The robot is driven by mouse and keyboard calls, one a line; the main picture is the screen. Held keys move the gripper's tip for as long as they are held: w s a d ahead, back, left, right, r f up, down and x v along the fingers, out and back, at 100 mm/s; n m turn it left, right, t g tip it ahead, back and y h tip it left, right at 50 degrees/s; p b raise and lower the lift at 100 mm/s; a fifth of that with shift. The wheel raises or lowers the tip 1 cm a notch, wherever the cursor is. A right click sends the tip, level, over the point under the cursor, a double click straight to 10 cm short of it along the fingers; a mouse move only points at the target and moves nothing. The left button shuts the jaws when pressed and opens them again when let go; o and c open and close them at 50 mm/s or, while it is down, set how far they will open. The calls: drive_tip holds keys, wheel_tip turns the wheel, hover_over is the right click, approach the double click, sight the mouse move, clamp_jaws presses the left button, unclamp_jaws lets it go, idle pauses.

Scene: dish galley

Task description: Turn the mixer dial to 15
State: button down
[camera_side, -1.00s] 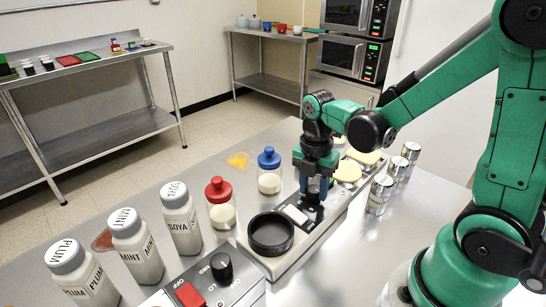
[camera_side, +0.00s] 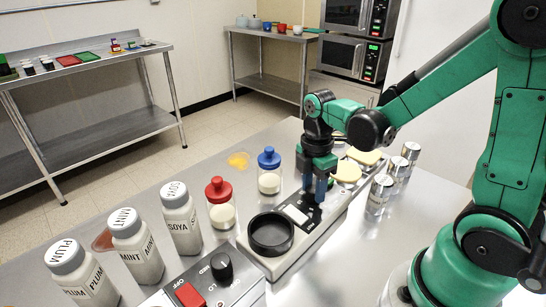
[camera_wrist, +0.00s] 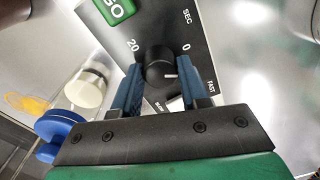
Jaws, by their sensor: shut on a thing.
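The mixer (camera_side: 327,229) is a long low unit on the steel counter, with a black round cup holder at its near end. Its dial (camera_wrist: 160,68) is a black knob with a white pointer line, in the middle of the wrist view. The line points to the right, toward the right finger. The printed 0 is upper right of the knob and 20 upper left. My gripper (camera_wrist: 158,82) is shut on the dial, one blue finger on each side. In the side view my gripper (camera_side: 314,190) points straight down on the mixer's black panel and hides the dial.
A green GO button (camera_wrist: 115,8) is beside the dial. A red-lidded jar (camera_side: 221,205) and a blue-lidded jar (camera_side: 269,172) stand left of the mixer, metal cans (camera_side: 380,192) right. A second control box (camera_side: 205,285) and labelled bottles (camera_side: 180,215) are in front.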

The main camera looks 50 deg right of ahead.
drive_tip(key=m, duration=0.4)
drive_tip(key=shift+m, duration=0.4)
drive_tip(key=m, duration=0.3)
drive_tip(key=shift+m, duration=0.3)
drive_tip(key=m, duration=0.7)
drive_tip(key=shift+d+t, duration=0.1)
drive_tip(key=shift+t, duration=0.2)
drive_tip(key=m, duration=0.3)
drive_tip(key=shift+m, duration=0.4)
drive_tip(key=m, duration=0.3)
drive_tip(key=shift+m, duration=0.3)
drive_tip(key=m, duration=0.3)
drive_tip(key=shift+m+t, duration=0.3)
drive_tip(key=shift+s+m, duration=0.1)
drive_tip(key=shift+m, duration=1.6)
